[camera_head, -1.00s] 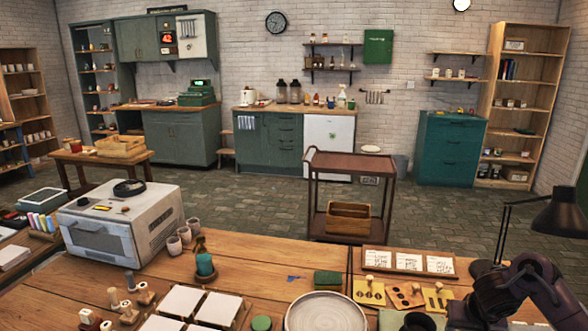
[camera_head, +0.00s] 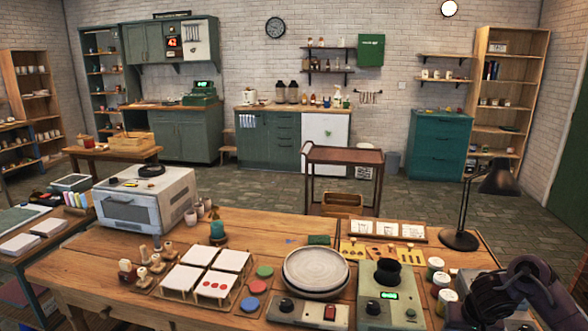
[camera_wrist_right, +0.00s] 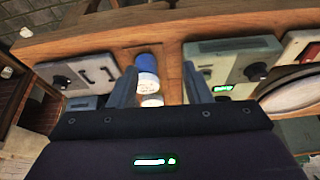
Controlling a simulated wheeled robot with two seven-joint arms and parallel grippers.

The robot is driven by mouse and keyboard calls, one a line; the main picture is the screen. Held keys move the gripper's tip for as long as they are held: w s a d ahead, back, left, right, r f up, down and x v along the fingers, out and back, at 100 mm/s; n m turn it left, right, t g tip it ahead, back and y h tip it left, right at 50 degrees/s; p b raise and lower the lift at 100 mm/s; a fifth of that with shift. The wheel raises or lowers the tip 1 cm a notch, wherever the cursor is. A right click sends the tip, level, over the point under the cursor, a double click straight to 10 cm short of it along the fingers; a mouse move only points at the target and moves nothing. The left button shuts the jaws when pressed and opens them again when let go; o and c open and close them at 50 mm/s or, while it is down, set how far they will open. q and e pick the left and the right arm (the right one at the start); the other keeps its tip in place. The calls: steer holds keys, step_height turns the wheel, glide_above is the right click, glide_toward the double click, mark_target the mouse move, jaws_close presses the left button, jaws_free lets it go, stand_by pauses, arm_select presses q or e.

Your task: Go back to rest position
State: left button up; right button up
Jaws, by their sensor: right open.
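My right gripper (camera_wrist_right: 159,72) is open, its two grey fingers apart with nothing held between them in the right wrist view. Small jars with pale lids (camera_wrist_right: 148,82) show beyond and between the fingers, on the wooden table. In the head view my dark right arm (camera_head: 520,297) comes in at the lower right corner, beside the table's right end; its fingertips cannot be made out there. My left gripper is in neither view.
The wooden table (camera_head: 110,290) holds a round grey plate (camera_head: 316,268), white tiles (camera_head: 215,285), a green-grey device (camera_head: 385,312), several jars (camera_head: 441,279) and a black lamp (camera_head: 460,240). A brown cart (camera_head: 343,155) stands behind. Open floor lies beyond the table.

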steer(key=s+a+f+n+y, duration=0.1)
steer(key=s+a+f, duration=0.3)
steer(key=f, duration=0.7)
steer(key=s+a+f+g+y, duration=0.15)
steer(key=s+a+f, duration=0.25)
steer(key=f, duration=0.7)
steer(key=s+a+f+n+t+y, duration=0.1)
steer(key=s+a+f+y, duration=0.3)
steer(key=f, duration=0.7)
steer(key=s+a+f+n+g+h, duration=0.1)
steer(key=s+f, duration=0.5)
steer(key=s, duration=0.5)
steer(key=s+a+f+n+h, duration=0.1)
steer(key=s+f, duration=0.5)
steer(key=s, duration=0.6)
steer(key=s+a+f+n+g+h, duration=0.1)
steer(key=s+a+f+h, duration=0.2)
steer(key=s+f, duration=0.3)
steer(key=s, duration=0.5)
steer(key=shift+s+f+n+g, duration=0.15)
steer(key=shift+s+n+g, duration=0.15)
steer(key=shift+s+g, duration=0.1)
steer(key=shift+a, duration=0.1)
